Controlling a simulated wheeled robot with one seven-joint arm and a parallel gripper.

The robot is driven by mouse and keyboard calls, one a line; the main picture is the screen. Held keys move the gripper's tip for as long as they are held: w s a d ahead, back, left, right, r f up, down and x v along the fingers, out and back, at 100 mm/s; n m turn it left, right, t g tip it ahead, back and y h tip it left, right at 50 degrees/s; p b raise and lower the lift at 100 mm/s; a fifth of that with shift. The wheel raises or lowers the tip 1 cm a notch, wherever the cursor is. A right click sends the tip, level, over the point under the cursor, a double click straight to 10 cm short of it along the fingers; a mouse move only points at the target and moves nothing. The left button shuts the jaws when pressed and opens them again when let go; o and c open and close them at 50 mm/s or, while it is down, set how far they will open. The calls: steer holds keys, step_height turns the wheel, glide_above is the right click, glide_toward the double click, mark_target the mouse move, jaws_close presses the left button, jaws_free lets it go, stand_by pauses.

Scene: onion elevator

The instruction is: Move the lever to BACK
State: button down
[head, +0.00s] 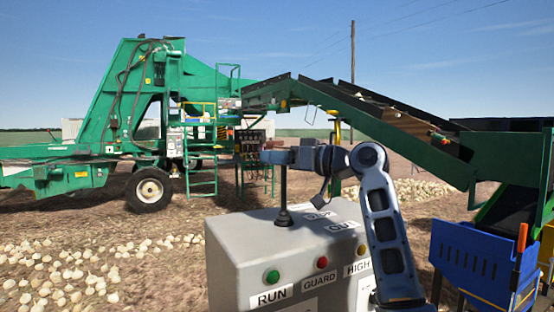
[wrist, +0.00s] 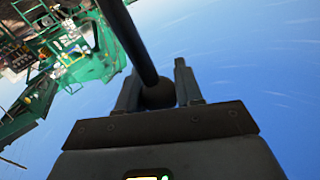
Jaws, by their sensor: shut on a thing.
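The lever (head: 284,190) is a black rod rising close to upright from a dark boot on top of the grey control box (head: 230,250). My gripper (head: 272,157) is at the lever's top end, which it covers in the head view. In the wrist view the lever's rod (wrist: 140,45) ends in a dark round knob (wrist: 157,95). The knob sits between the two fingers of my gripper (wrist: 157,86), which is shut on it. I cannot read a BACK mark in these frames.
The box front has a green button (head: 272,276) over RUN, a red button (head: 322,262) and a yellow one over HIGH. My arm crosses the box's right side and hides part of it. A green conveyor machine (head: 150,100) and a blue bin (head: 480,265) stand beyond.

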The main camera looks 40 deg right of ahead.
steer(key=w+d+f+g, duration=0.1)
steer(key=w+f, duration=0.1)
steer(key=w, duration=0.4)
steer(key=shift+d+f+m+b, duration=0.25)
steer(key=shift+d+m+b, duration=0.1)
steer(key=shift+m, duration=0.05)
steer(key=c, duration=0.8)
jaws_free()
steer(key=shift+w, duration=0.1)
steer(key=shift+o, duration=0.2)
steer(key=shift+r, duration=0.1)
steer(key=b+v, duration=0.1)
steer(key=v, duration=0.6)
steer(key=shift+s+b, duration=0.4)
steer(key=shift+d, duration=0.1)
